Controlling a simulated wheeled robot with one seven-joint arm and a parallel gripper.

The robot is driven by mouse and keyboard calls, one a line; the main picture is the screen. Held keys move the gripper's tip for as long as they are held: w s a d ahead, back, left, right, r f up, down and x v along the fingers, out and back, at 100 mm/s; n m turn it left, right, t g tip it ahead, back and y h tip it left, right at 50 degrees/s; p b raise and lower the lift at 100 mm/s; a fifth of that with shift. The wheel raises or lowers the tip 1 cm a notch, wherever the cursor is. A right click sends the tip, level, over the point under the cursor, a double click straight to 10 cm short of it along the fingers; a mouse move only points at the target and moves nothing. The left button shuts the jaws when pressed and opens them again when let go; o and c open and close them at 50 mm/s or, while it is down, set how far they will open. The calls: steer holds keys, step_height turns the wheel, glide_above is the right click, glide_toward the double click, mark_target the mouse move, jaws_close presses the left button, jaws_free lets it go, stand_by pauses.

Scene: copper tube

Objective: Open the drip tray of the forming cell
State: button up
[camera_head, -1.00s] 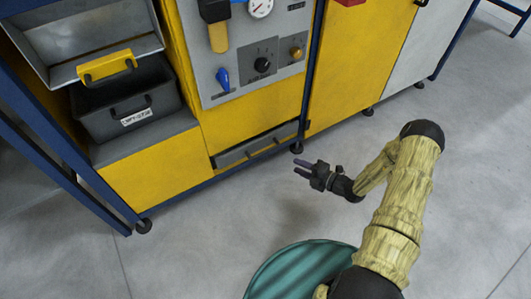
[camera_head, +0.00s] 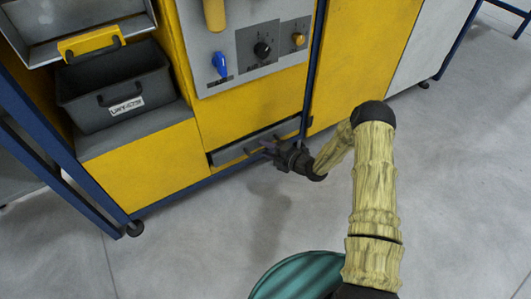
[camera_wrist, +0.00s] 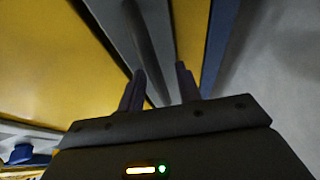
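The drip tray (camera_head: 231,154) is a low grey drawer front with a dark bar handle, set at the bottom of the yellow forming cell (camera_head: 245,105). It looks closed, nearly flush with the cell. My gripper (camera_head: 262,147) is at the right part of the tray front and hides some of it. In the wrist view the grey tray front (camera_wrist: 111,22) and its dark handle (camera_wrist: 146,45) run away from between my two fingers (camera_wrist: 160,80). The fingers are apart, with the handle's near end at or just beyond the gap. I cannot tell whether they touch it.
A dark labelled bin (camera_head: 115,90) sits left of the cell, under a tray with a yellow handle (camera_head: 91,42). A blue knob (camera_head: 220,64) and black dial (camera_head: 262,49) are on the panel above. The grey floor (camera_head: 210,235) in front is clear.

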steer(key=shift+a, duration=0.2)
jaws_close()
steer(key=shift+d+r, duration=0.1)
